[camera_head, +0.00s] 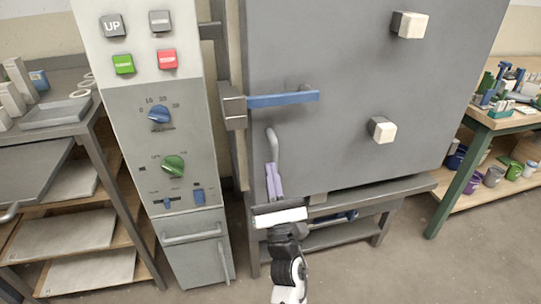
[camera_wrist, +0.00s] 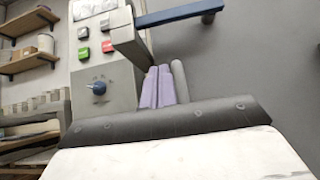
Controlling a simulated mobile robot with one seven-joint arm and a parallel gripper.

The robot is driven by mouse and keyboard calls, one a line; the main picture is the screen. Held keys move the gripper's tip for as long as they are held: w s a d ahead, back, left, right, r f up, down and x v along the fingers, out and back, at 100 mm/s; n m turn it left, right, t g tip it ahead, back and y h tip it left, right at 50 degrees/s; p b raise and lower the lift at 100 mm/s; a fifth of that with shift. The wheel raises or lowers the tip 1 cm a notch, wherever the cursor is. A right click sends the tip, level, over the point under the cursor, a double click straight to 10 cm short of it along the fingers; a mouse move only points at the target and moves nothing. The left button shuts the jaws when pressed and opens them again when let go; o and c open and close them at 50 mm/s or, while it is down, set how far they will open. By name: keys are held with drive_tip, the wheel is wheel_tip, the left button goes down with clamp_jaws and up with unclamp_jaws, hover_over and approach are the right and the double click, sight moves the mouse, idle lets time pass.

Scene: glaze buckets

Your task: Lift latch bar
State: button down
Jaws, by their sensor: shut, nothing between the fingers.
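In the wrist view the blue bar (camera_wrist: 180,14) crosses the top, ahead of the fingers. My gripper (camera_head: 273,168) has lilac fingers and points up toward the door, below the bar and apart from it. The fingers (camera_wrist: 158,72) are together and empty in the wrist view. A grey upright door handle (camera_head: 273,143) stands close by the fingertips; I cannot tell whether they touch.
A control panel (camera_head: 155,95) with coloured buttons and knobs stands close on the left. Two pale blocks (camera_head: 410,25) (camera_head: 383,130) stick out of the door. Shelves (camera_head: 75,228) stand at far left, a green-legged workbench (camera_head: 455,180) at right. Floor at lower right is clear.

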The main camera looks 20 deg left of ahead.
drive_tip(key=p, duration=0.6)
approach(262, 105)
drive_tip(key=w+a+r, duration=0.2)
drive_tip(key=w+a, duration=0.1)
drive_tip(key=w, duration=0.2)
drive_tip(key=shift+s+d+r+p, duration=0.1)
drive_tip(key=shift+s+r+p, duration=0.05)
drive_tip(key=shift+r+p, duration=0.6)
drive_tip(key=shift+m+b, duration=0.3)
